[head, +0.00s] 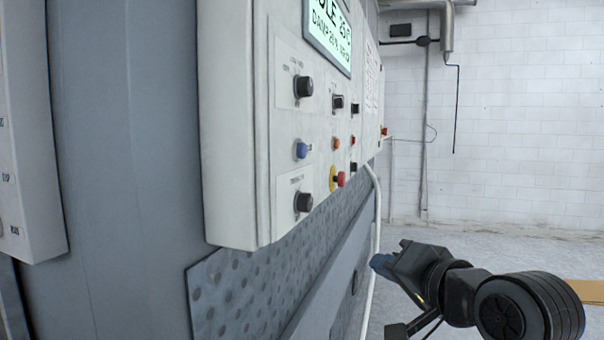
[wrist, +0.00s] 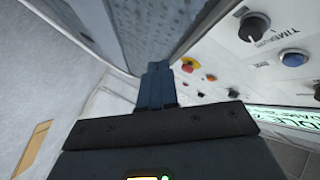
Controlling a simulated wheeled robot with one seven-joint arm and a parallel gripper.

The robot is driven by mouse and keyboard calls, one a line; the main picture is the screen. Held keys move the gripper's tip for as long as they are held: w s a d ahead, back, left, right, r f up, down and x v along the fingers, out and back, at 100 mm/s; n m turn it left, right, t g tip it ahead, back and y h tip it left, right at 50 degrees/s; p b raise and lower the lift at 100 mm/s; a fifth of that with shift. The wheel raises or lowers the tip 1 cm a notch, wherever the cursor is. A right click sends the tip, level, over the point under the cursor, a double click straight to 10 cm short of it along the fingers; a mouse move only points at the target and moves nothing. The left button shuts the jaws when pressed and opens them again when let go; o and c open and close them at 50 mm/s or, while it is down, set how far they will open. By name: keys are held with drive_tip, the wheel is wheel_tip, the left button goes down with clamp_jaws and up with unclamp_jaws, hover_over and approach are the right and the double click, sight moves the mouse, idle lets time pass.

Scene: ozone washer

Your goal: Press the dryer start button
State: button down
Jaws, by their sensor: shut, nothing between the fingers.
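The control panel (head: 235,130) is a white box on a grey machine, seen at a steep angle in the head view. It bears a blue button (head: 301,150), a small orange button (head: 336,143), a red button on a yellow ring (head: 340,179) and several black knobs. I cannot read which one is the dryer start button. In the wrist view the blue button (wrist: 293,58) is at the right and the red-and-yellow button (wrist: 188,65) lies just right of the fingertips. My gripper (head: 379,263) is shut and empty, lower than the panel and right of it; its blue-grey fingers (wrist: 156,72) show in the wrist view.
A lit display (head: 328,30) sits at the panel's top. A dimpled metal plate (head: 240,290) is below the panel. A pale vertical pipe (head: 374,230) runs behind my gripper. Another white box (head: 30,130) is at the left edge. Open floor (head: 500,252) lies to the right.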

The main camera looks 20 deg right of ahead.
sight(301, 151)
wheel_tip(301, 151, up, 18)
drive_tip(key=w+y+p, duration=0.1)
drive_tip(key=w, duration=0.1)
drive_tip(key=shift+f, duration=0.15)
drive_tip(key=shift+a, duration=0.1)
drive_tip(key=w+a, duration=0.5)
drive_tip(key=a, duration=0.2)
drive_tip(key=shift+b, duration=0.3)
drive_tip(key=shift+w+a, duration=0.1)
idle(1.8)
drive_tip(key=shift+w+a+p, duration=0.15)
drive_tip(key=shift+a+p, duration=0.1)
drive_tip(key=shift+p, duration=0.1)
